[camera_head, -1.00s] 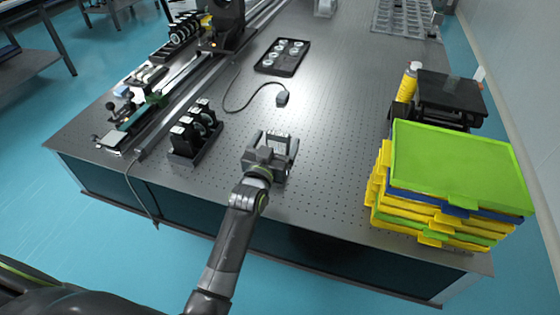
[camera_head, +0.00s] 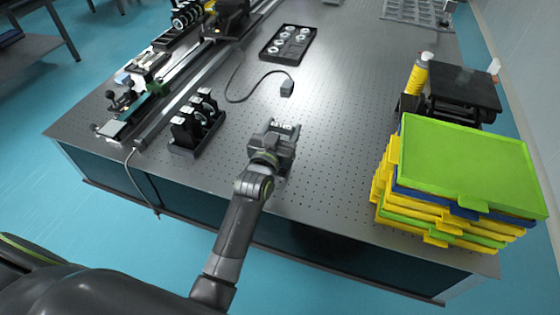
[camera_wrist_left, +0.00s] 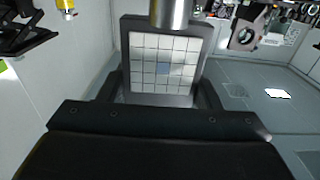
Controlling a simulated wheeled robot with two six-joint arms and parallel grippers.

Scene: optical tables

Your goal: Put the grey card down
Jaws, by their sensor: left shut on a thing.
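My left gripper (camera_head: 283,129) is over the front middle of the perforated optical table (camera_head: 330,150). It is shut on the grey card (camera_wrist_left: 124,60). In the left wrist view the card is a grey-framed plate with a pale grid on its face, upright between the two fingers (camera_wrist_left: 160,92). In the head view the card is mostly hidden by the gripper. I cannot tell whether its lower edge touches the table. My right gripper is not in view.
A stack of green, yellow and blue trays (camera_head: 465,165) stands at the right. A black holder with mounted optics (camera_head: 195,125) stands left of the gripper. A cable with a small dark box (camera_head: 287,88) lies behind it. A black tray of round parts (camera_head: 288,44) is farther back.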

